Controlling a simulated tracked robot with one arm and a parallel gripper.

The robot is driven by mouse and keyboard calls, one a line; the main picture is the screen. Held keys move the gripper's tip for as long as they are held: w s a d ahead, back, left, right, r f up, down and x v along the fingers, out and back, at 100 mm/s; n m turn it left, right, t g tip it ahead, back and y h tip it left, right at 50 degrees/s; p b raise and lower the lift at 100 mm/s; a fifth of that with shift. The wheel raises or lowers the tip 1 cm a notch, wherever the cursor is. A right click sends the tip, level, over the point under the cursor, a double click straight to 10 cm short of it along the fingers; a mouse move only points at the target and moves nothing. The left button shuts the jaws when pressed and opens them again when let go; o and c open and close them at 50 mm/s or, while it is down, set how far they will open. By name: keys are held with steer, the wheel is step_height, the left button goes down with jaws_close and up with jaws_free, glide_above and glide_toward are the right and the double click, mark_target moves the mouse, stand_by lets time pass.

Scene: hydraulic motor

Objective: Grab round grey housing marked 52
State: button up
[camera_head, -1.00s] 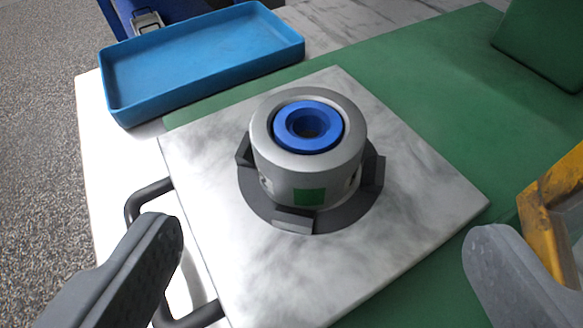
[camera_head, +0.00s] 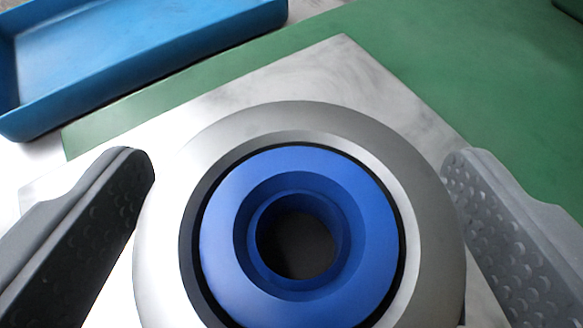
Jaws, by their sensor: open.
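The round grey housing (camera_head: 424,238) fills the lower middle of the view, with a blue ring (camera_head: 225,250) set in its top around a dark central hole. No number 52 can be read on the part that shows. My gripper (camera_head: 303,170) is open, one finger to the left of the housing and one to the right. The right finger is very close to the housing's rim; I cannot tell whether it touches. The housing's lower body and its base are hidden below its rim.
The housing stands over a pale marbled plate (camera_head: 345,75). A blue tray (camera_head: 120,50) lies at the upper left. A green mat (camera_head: 480,75) spreads behind and to the right, with free room on it.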

steer(key=c, duration=1.3)
